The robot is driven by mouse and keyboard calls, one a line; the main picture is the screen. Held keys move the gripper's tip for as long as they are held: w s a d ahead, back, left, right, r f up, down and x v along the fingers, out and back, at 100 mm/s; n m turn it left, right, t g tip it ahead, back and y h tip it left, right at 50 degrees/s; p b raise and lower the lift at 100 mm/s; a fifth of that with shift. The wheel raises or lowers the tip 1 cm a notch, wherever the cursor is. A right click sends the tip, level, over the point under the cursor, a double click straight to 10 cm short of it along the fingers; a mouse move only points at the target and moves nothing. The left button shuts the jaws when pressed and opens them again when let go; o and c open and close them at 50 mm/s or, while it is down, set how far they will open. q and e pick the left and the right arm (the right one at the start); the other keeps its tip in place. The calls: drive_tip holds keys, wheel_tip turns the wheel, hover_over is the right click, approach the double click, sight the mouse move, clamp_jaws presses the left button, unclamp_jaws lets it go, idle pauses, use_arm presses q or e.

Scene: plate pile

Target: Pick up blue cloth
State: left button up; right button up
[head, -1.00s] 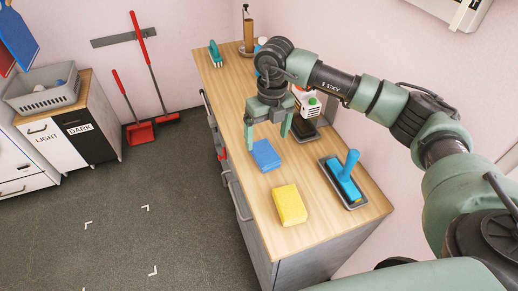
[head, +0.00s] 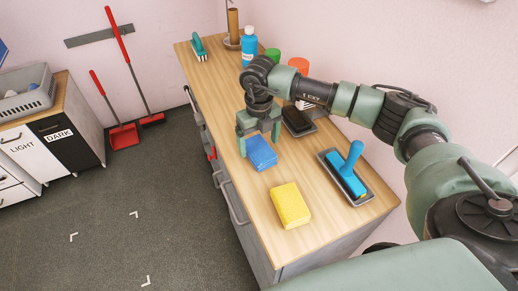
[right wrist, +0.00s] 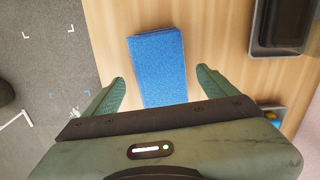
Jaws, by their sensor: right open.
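The blue cloth (head: 261,152) is a folded rectangular pad lying on the wooden counter (head: 240,200). In the right wrist view the blue cloth (right wrist: 158,65) lies between the two green fingers and reaches out beyond them. My right gripper (head: 259,146) is open and points down just above the cloth, with its fingers apart on either side of it. The right gripper (right wrist: 160,92) holds nothing. The near end of the cloth is hidden by the gripper body in the wrist view. My left gripper is not in view.
A blue-handled tool (head: 348,173) sits in a grey tray to the right. A dark brush (head: 297,121), a blue bottle (head: 249,47) and a teal brush (head: 198,46) stand farther back. The counter's left edge is close to the cloth.

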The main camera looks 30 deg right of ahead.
sight(259, 148)
wheel_tip(259, 148, down, 3)
drive_tip(key=shift+w+d+f+p, duration=0.1)
drive_tip(key=shift+w+f+p, duration=0.05)
drive_tip(key=shift+p, duration=0.15)
drive_tip(key=c, duration=1.5)
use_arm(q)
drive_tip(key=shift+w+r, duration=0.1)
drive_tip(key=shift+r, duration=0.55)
use_arm(e)
drive_tip(key=shift+o, duration=0.2)
use_arm(q)
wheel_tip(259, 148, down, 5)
drive_tip(key=b, duration=0.4)
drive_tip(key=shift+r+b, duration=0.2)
drive_tip(key=shift+b, duration=0.1)
use_arm(e)
wheel_tip(259, 148, up, 20)
